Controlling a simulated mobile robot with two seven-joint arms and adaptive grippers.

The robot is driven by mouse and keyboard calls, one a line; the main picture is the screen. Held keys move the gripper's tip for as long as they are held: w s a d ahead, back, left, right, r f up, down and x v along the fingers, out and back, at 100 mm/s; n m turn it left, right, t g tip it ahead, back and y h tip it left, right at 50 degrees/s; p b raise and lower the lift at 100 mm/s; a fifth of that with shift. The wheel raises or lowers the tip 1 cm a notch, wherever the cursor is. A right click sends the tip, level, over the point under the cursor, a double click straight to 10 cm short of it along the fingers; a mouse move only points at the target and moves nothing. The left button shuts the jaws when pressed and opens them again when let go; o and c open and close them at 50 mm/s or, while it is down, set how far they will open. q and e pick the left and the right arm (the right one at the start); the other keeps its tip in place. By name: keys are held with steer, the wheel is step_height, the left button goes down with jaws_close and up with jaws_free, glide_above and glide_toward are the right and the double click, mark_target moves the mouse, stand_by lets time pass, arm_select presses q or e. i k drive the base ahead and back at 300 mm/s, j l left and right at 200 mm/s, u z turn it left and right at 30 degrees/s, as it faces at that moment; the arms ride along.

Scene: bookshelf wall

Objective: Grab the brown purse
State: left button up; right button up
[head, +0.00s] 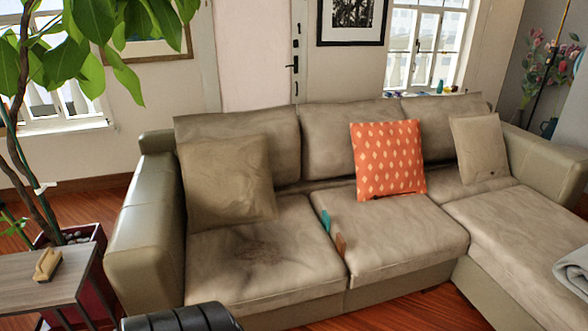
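I cannot pick out a brown purse for certain in the head view. A small brown object (341,243) stands at the gap between the sofa's seat cushions, and a small teal object (325,220) is just behind it. Both are too small to identify. A small tan object (47,264) lies on the side table (32,287) at the lower left; what it is, I cannot tell. Neither of my grippers is in view.
A large beige sofa (403,227) fills the middle, with an orange patterned pillow (388,159) and beige pillows (226,181). A leafy plant (95,25) stands at left. A black object (180,318) cuts the bottom edge. A grey cloth (573,268) lies at right.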

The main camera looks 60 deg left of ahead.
mark_target(340, 244)
steer(key=u, duration=1.6)
